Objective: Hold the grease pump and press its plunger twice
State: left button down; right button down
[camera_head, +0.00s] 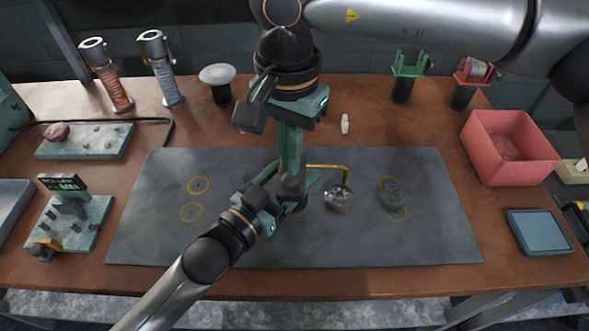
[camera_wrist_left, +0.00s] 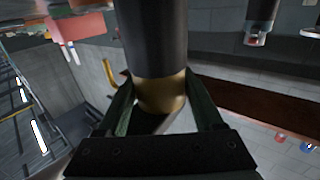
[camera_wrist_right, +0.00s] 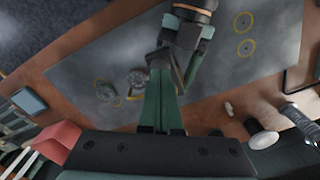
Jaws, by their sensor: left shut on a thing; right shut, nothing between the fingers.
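The grease pump (camera_head: 328,167) stands over the grey mat, its brass spout pointing right. In the left wrist view its dark body with a brass band (camera_wrist_left: 158,92) sits between the fingers. My left gripper (camera_head: 291,192) is shut around the pump body from the left front. My right gripper (camera_head: 291,168) points straight down over the pump, shut and empty, with its fingertips at the pump's top. The plunger is hidden behind these fingers, so I cannot tell how far down it is. In the right wrist view the shut fingers (camera_wrist_right: 162,105) also cover most of the pump.
A glassy round part (camera_head: 338,198) sits right of the pump, and another (camera_head: 391,193) lies farther right on the mat (camera_head: 440,235). A red bin (camera_head: 508,150) and a blue tray (camera_head: 539,232) are at the right. A green fixture (camera_head: 70,222) stands left. The mat's left part is clear.

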jog(key=shift+f, duration=0.2)
dwell(0.5)
jog(key=shift+f, duration=1.15)
jog(key=shift+r, duration=0.9)
jog(key=shift+f, duration=0.1)
jog(key=shift+f, duration=0.75)
jog(key=shift+r, duration=0.85)
